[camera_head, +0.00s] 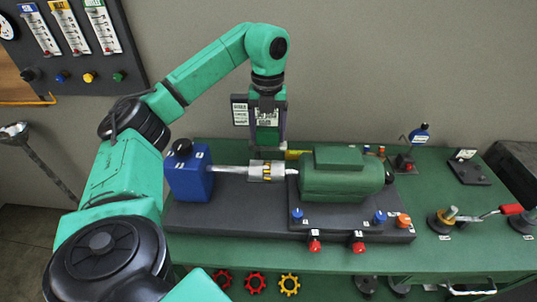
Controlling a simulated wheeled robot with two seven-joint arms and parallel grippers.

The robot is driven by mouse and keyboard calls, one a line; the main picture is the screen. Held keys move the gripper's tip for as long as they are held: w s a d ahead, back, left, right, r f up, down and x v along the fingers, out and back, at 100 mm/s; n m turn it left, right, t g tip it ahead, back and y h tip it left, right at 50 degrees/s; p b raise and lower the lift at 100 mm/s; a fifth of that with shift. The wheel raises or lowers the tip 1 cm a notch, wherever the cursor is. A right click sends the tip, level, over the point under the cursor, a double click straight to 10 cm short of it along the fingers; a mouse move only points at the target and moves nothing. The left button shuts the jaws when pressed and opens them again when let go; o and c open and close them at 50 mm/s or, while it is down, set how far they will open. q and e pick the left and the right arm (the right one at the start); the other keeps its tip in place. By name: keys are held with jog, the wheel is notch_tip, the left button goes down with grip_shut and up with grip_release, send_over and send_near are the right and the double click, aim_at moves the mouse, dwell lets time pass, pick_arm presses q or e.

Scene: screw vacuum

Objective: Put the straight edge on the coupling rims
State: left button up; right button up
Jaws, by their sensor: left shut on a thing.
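My left gripper (266,143) points down just above and behind the coupling, at the end of the green arm. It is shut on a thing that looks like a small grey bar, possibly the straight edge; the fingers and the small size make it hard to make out. I cannot tell whether it touches the rims. My right gripper is not in view.
The pump and motor stand on a dark base plate (240,216) on a green bench (470,258). Blue, orange and red knobs line its front. A red-handled tool (511,210) lies at the right. A gauge panel (75,45) hangs at upper left.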

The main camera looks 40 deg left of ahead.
aim_at(269, 149)
pick_arm(q)
jog(key=f, duration=0.2)
jog(key=shift+w+f, duration=0.35)
jog(key=f, duration=0.1)
jog(key=f+p, duration=0.1)
jog(key=shift+s+f, duration=0.3)
jog(key=shift+f, duration=0.35)
jog(key=o, duration=1.5)
jog(key=shift+w+f, duration=0.1)
notch_tip(269, 149, up, 8)
jog(key=shift+f+b, duration=0.15)
jog(key=shift+b, duration=0.5)
notch_tip(269, 149, up, 5)
jog(key=shift+f+p, duration=0.2)
jog(key=shift+p, duration=0.8)
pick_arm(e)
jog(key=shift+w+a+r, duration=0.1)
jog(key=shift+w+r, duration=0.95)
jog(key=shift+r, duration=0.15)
pick_arm(q)
jog(key=shift+f, duration=0.1)
